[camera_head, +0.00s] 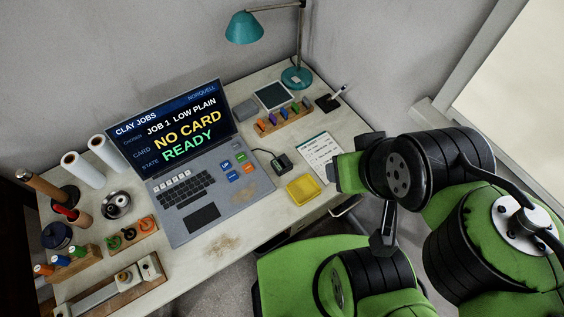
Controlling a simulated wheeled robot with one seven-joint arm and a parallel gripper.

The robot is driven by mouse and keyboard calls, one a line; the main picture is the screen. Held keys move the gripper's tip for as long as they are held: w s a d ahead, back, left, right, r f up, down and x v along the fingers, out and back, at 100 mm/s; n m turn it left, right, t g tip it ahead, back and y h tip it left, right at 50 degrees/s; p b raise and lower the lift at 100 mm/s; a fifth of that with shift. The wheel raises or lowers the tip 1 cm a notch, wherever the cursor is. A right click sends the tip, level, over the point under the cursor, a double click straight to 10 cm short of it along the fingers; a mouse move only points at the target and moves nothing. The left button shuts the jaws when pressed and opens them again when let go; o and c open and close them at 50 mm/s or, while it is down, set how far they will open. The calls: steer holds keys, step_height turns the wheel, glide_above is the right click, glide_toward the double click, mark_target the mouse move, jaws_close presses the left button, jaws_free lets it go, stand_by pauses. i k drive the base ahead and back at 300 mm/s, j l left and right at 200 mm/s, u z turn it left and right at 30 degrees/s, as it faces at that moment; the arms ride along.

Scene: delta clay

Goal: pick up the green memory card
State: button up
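A small green memory card (295,107) stands upright in a wooden rack (285,125) toward the back right of the desk. It is in a row with several other coloured cards, next to a blue one (284,112). The green card is small in this view, and its lower part is hidden in the rack. My green and black arm is folded at the right, in front of the desk and well apart from the rack. I cannot make out my gripper's fingers.
An open laptop (203,217) reading "NO CARD" and "READY" stands left of the rack. A teal lamp (297,77) and a dark-screened tablet (271,96) are behind the rack. A yellow tray (303,189), a dark box (282,163) and a paper sheet (320,153) lie in front.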

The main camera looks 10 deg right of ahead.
mark_target(295, 107)
steer(key=l+u, duration=0.15)
steer(key=u, duration=0.3)
steer(key=l+u, duration=0.2)
steer(key=u, duration=0.2)
steer(key=l+u, duration=0.2)
steer(key=u, duration=0.25)
steer(key=l+u, duration=0.15)
steer(key=u, duration=0.3)
